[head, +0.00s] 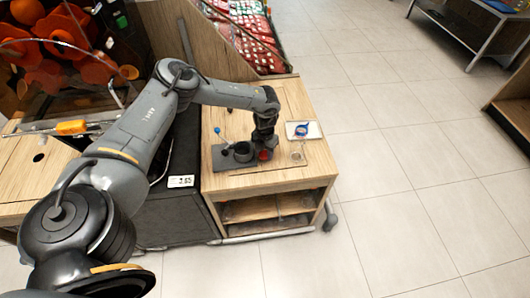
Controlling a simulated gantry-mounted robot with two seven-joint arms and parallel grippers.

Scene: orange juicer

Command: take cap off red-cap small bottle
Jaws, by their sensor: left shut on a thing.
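The red cap (264,155) shows as a small red round patch on the wooden counter, at the edge of a dark grey holder (219,158). My left gripper (264,149) reaches down over it from above and is shut, with the red cap at its fingertips. The bottle under the cap is hidden or too small to make out. I cannot tell whether the cap and a bottle are joined. My right gripper is not in view.
A dark round cup (243,151) stands just left of the gripper. A white tray (291,134) with a blue item (302,129) lies to the right, and a small clear item (298,156) stands in front of it. The counter's front right (315,168) is bare.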

